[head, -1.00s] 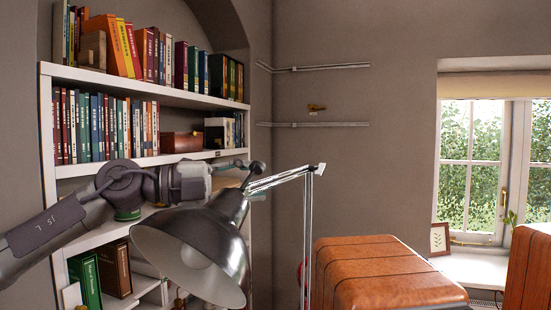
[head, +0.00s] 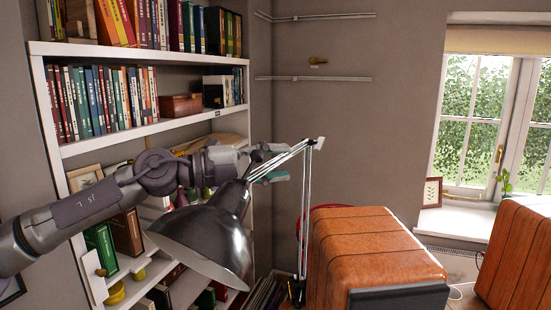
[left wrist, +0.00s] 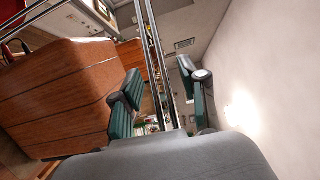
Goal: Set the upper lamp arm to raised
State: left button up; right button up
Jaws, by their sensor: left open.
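The desk lamp has a dark metal shade (head: 205,238), an upper arm (head: 282,160) of thin rods and a steep lower arm (head: 304,215). The upper arm slopes up from the shade to the elbow joint at right. My left gripper (head: 270,164) is at the shade end of the upper arm, its dark and teal fingers apart. In the left wrist view, my left gripper (left wrist: 160,78) is open, with lamp rods (left wrist: 158,50) running through the gap between the fingers. I cannot tell whether they touch. My right gripper is out of view.
A white bookcase (head: 105,50) full of books stands close behind my left arm.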

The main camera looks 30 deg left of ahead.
pick_arm(q)
jog(key=c, duration=0.8)
grip_shut()
